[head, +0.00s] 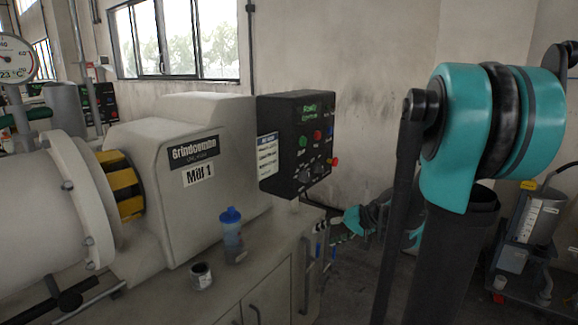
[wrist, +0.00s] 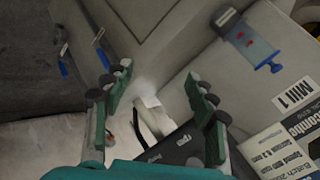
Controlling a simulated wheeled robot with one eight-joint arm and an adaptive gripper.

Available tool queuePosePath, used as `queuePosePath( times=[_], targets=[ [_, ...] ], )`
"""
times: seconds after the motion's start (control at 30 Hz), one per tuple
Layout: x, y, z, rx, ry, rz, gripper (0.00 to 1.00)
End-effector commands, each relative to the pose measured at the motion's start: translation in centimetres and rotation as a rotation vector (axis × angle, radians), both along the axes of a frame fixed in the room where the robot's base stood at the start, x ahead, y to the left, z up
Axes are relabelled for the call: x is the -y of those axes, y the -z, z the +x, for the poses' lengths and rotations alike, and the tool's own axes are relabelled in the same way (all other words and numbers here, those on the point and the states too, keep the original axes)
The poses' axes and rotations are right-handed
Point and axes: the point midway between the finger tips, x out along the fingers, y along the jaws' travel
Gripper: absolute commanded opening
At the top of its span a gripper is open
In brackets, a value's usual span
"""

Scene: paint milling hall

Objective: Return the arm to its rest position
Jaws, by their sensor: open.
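My arm, teal and black, rises large on the right of the head view. Its lower end, with my gripper (head: 326,232), shows small behind the right end of the cabinet, beyond the control box. In the wrist view my gripper (wrist: 158,98) has its two green-and-black fingers spread apart, with nothing held between them. The view past the fingers is tilted, showing the cabinet side and part of the dark control box (wrist: 185,150).
The mill (head: 205,150), marked Mill 1, stands on a cabinet (head: 270,290). A blue-capped bottle (head: 232,240) and a small open can (head: 201,276) stand on the cabinet top. The control box (head: 298,140) overhangs its right end. A cart with a clear container (head: 540,218) stands at far right.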

Motion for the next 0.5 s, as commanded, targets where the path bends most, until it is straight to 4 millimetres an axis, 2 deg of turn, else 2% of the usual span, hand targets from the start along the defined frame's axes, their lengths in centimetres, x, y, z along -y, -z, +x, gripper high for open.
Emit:
queuePosePath(
  times=[0.03, 0.1, 0.3, 0.4, 0.5],
  targets=[
    [-0.5, 1.3, -2.5, -0.027, -0.003, -0.070, 0.57],
    [-0.3, 3.2, -5.4, -0.061, 0.001, -0.174, 0.57],
    [2.0, 7.6, -13.0, -0.108, 0.025, -0.463, 0.57],
    [3.6, 9.0, -15.7, -0.108, 0.038, -0.579, 0.57],
    [4.8, 9.8, -17.4, -0.101, 0.049, -0.660, 0.57]
  ],
)
